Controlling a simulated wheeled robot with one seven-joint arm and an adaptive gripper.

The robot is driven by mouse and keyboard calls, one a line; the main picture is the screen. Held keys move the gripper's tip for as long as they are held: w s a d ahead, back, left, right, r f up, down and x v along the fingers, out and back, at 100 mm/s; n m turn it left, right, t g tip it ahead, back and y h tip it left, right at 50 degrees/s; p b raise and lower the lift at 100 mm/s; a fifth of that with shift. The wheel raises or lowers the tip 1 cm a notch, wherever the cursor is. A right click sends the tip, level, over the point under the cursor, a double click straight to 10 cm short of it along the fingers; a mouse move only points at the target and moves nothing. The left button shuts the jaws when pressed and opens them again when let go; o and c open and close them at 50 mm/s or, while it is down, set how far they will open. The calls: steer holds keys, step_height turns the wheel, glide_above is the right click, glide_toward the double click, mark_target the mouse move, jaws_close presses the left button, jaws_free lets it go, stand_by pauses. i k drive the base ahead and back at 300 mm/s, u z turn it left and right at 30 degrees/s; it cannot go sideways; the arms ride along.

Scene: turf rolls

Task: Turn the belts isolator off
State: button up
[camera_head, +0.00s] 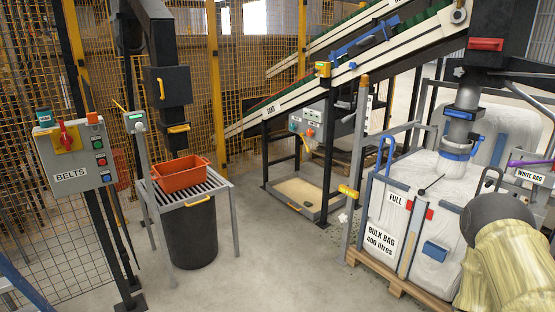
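A grey control box (75,155) labelled BELTS stands on a dark post at the left. A red rotary isolator handle (67,135) sits on a yellow plate at the box's upper left. The handle looks roughly upright with a slight tilt; I cannot read its position marks. Several buttons, including a green one (97,144) and a red one (102,161), run down the box's right side. A small device with a green face (44,117) and an orange-red part (94,118) are on top. My gripper is not in view.
An orange bin (180,174) rests on a grated stand (216,184) right of the box. A bulk bag (408,186) stands on a pallet at right. A dark rounded, pale yellow creased shape (510,262), unclear, fills the lower right. Open floor (280,265) lies between.

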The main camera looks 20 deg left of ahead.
mark_target(65, 140)
steer(key=u, duration=0.85)
steer(key=i, duration=0.8)
steer(key=u, duration=1.6)
steer(key=i, duration=0.8)
steer(key=u, duration=0.4)
